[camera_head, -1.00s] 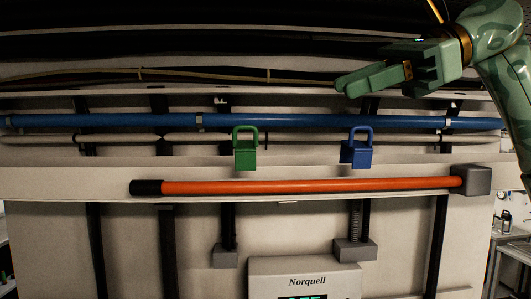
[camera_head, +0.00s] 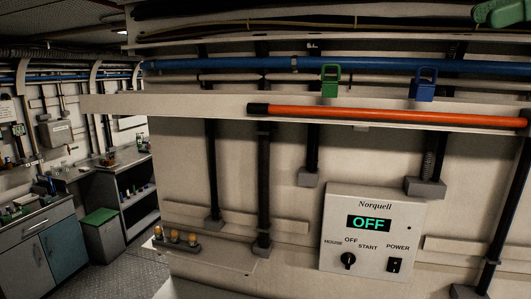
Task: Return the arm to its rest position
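My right gripper (camera_head: 500,12) shows only in part at the top right corner of the head view, as a green piece cut off by the frame edge. Its fingers cannot be judged open or shut. It is above and to the right of the blue padlock (camera_head: 424,88) and apart from it. My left gripper is not in view. A green padlock (camera_head: 330,84) and the blue padlock sit at the ledge of the chiller frame. An orange bar (camera_head: 400,115) with a black end lies along the ledge (camera_head: 180,105).
The Norquell control box (camera_head: 373,240) reads OFF, with a black knob (camera_head: 348,261) and a power switch (camera_head: 394,265). A blue pipe (camera_head: 240,64) crosses above. At left stand a bench with cabinets (camera_head: 40,262), a green-topped bin (camera_head: 102,236) and open floor.

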